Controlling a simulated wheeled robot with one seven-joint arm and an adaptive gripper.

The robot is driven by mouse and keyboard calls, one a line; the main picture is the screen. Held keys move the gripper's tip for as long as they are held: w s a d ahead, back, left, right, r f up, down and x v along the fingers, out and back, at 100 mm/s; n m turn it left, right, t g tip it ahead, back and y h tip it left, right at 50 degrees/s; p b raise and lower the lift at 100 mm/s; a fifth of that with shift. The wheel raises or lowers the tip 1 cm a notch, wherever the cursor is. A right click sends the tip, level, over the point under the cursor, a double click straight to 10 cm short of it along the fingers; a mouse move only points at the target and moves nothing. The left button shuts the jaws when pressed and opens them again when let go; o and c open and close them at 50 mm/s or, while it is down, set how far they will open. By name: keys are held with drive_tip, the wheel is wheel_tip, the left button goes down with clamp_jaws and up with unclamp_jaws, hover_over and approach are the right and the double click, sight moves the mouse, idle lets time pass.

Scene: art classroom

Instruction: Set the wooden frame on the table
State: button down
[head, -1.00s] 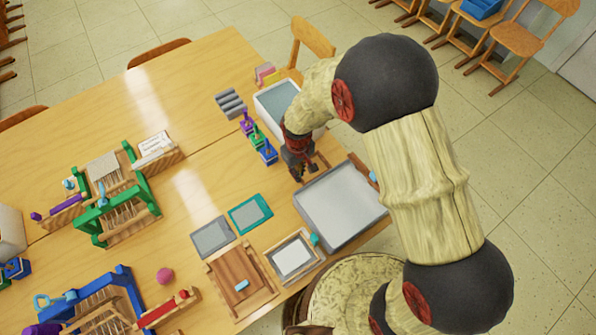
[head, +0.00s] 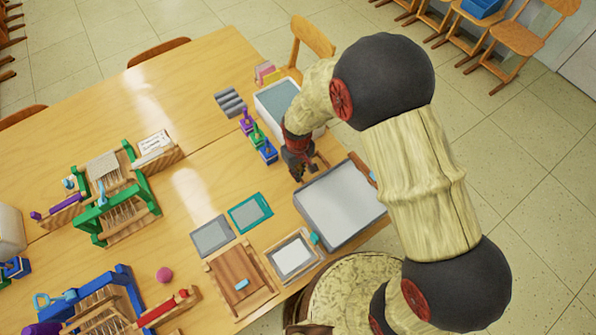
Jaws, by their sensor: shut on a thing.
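My gripper (head: 299,173) is at the near end of the deep tub, by the far left corner of the grey tray. It is shut on a thin wooden piece (head: 321,160), which seems to be part of the wooden frame. Most of this piece is hidden behind my gripper and arm, and I cannot tell whether it touches the table (head: 190,190). A second wooden frame with a pale panel (head: 292,256) lies flat near the table's front edge.
A grey tray (head: 338,204) and a deep tub (head: 272,98) flank my gripper. Small purple, green and blue holders (head: 268,152) stand left of it. A teal-edged panel (head: 250,212), a grey panel (head: 212,236) and a wooden board (head: 238,277) lie nearer. Bare table lies left of my gripper.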

drive_tip(key=shift+f+b, duration=0.5)
drive_tip(key=shift+f, duration=0.6)
idle(1.4)
idle(0.3)
drive_tip(key=c, duration=1.9)
unclamp_jaws()
wheel_tip(320, 180, up, 12)
